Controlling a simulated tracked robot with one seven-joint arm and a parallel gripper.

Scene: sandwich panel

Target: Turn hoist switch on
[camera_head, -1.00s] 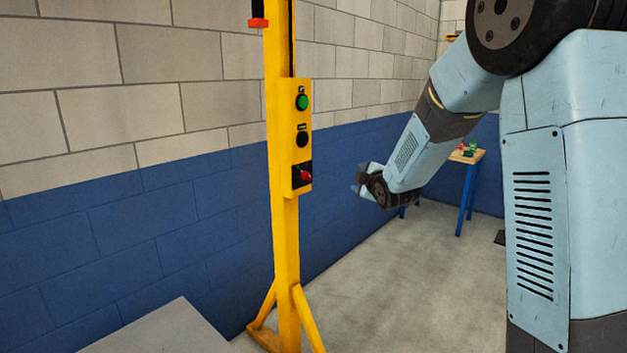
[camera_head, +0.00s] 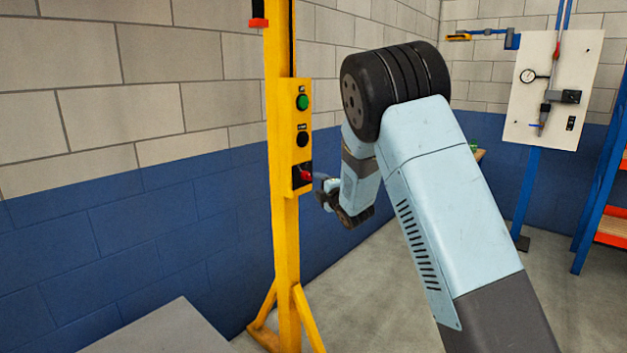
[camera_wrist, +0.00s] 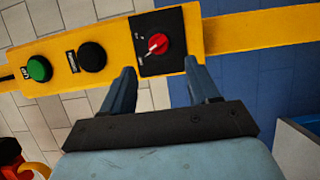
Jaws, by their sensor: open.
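The hoist switch is a red rotary knob (camera_head: 305,175) on a black plate, low on the yellow control box (camera_head: 297,120) of a yellow post. In the wrist view the red knob (camera_wrist: 158,43) shows just beyond and between my fingertips, its pointer slanted on the black plate (camera_wrist: 143,58). My gripper (camera_head: 322,190) is beside the knob in the head view, partly hidden by my wrist. In the wrist view my gripper (camera_wrist: 160,68) has its two fingers spread apart with nothing between them. I cannot tell whether a finger touches the plate.
A green button (camera_head: 303,102) and a black button (camera_head: 302,139) sit above the knob on the same box. A grey surface (camera_head: 165,330) lies at the lower left. A white panel with a gauge (camera_head: 545,90) stands at the right. Open floor lies right of the post.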

